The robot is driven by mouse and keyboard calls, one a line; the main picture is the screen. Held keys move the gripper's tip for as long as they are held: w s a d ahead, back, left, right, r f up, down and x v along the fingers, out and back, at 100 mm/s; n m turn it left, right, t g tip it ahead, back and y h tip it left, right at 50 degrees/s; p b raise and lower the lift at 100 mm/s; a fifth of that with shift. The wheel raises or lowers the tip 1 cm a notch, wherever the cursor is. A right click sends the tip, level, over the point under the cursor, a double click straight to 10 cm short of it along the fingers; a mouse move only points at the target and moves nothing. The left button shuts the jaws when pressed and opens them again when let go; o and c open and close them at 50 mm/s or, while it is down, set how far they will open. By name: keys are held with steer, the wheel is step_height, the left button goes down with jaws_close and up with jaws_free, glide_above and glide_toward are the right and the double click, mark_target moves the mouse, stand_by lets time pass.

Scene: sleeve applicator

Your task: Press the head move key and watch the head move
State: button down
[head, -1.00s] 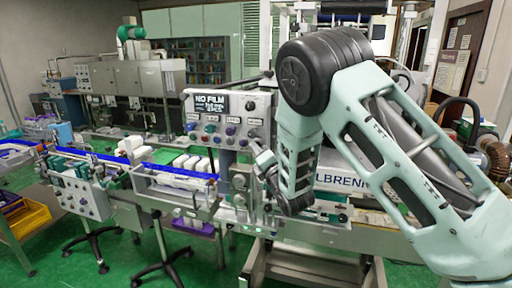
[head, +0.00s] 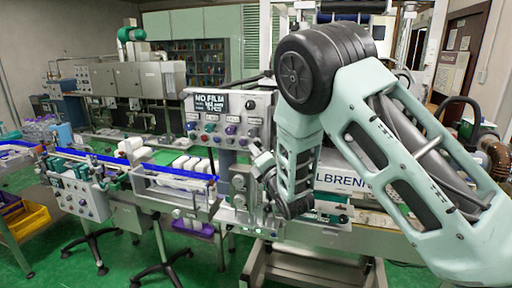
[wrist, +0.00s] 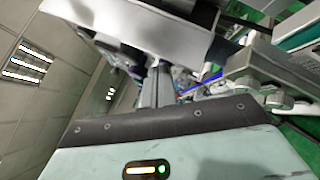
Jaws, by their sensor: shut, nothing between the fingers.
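The control panel (head: 262,103) of the sleeve machine stands left of my arm in the head view. It has a small screen (head: 210,103) with "NO FILM" on its top line, and rows of coloured knobs and keys (head: 230,130) below it. I cannot tell which one is the head move key. My gripper (head: 260,162) is shut and empty, close to the panel's lower right edge. In the wrist view the grey fingers (wrist: 158,86) point up toward a pale metal box (wrist: 150,28). Any contact cannot be made out. The machine's head is not clearly identifiable.
A conveyor with blue rails (head: 175,172) and white items runs left of the panel. A second control box (head: 80,197) stands at the far left, near a yellow bin (head: 30,218). My arm hides much of the machine on the right. Green floor (head: 120,265) shows in front.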

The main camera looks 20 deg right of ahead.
steer(key=shift+s+a+b, duration=0.3)
steer(key=shift+s+a, duration=0.45)
steer(key=shift+s, duration=0.25)
steer(key=shift+s+a+b, duration=0.3)
steer(key=shift+s+a, duration=0.45)
steer(key=shift+s, duration=0.25)
steer(key=s+a+f+m+g+b, duration=0.1)
steer(key=s+a+f+m+g, duration=0.25)
steer(key=s, duration=0.25)
steer(key=s+a+f+m+g+y+b, duration=0.1)
steer(key=s+a+f+m+g, duration=0.2)
steer(key=s+m+g, duration=0.25)
steer(key=s+a+f+m+g+b, duration=0.2)
steer(key=s+a+f+m+g, duration=0.15)
steer(key=s, duration=0.25)
steer(key=s+d+m+g+h, duration=0.1)
steer(key=s+g, duration=0.3)
steer(key=s, duration=0.7)
steer(key=s+d+m+g+h+b, duration=0.1)
steer(key=s+d+m+g+h, duration=0.1)
steer(key=s, duration=0.9)
steer(key=d+m+g, duration=0.1)
steer(key=m+g, duration=0.1)
steer(key=shift+s+m, duration=0.35)
